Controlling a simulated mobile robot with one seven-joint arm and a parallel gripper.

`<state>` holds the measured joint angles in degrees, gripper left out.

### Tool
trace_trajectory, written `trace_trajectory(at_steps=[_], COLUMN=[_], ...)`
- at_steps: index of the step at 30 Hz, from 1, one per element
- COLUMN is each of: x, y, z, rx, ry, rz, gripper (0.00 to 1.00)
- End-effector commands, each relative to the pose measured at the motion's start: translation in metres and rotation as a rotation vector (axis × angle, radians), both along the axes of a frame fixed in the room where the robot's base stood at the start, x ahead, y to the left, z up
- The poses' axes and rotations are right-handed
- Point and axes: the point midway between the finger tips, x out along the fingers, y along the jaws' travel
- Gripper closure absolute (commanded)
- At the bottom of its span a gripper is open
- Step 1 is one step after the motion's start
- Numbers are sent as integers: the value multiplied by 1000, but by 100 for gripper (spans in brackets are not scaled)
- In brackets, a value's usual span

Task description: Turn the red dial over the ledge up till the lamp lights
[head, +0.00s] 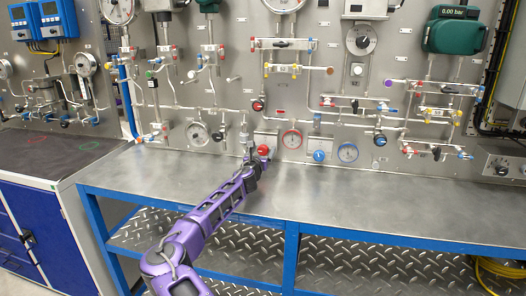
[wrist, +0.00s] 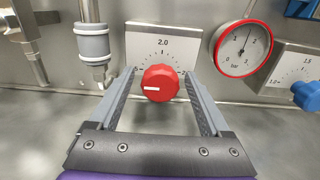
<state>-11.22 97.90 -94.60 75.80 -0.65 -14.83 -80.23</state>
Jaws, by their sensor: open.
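The red dial (wrist: 160,83) sits on a pale scale plate (wrist: 163,42) marked 2.0 at its top. Its white mark points left. In the head view the red dial (head: 264,150) is on the panel just above the steel ledge (head: 330,190). My gripper (wrist: 160,77) is open, with one finger on each side of the dial. A narrow gap seems to show on both sides; whether the tips touch it I cannot tell. In the head view my gripper (head: 253,160) reaches the panel at the dial. I cannot make out a lit lamp.
A red-rimmed gauge (wrist: 243,48) in bar is to the right of the dial, its needle pointing up and slightly right. A blue dial (wrist: 306,95) is further right. A grey pipe fitting (wrist: 93,45) stands close on the left. The ledge's right part is clear.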

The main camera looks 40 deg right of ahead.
Motion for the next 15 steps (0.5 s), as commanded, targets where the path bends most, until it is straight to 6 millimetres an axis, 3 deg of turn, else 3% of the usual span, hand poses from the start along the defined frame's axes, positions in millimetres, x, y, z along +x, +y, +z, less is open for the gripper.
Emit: trace_trajectory(at_steps=[10,15], x=[2,2], y=[-3,-2], z=[0,0], rx=[0,0], ry=[0,0], rz=[-1,-1], gripper=[19,49])
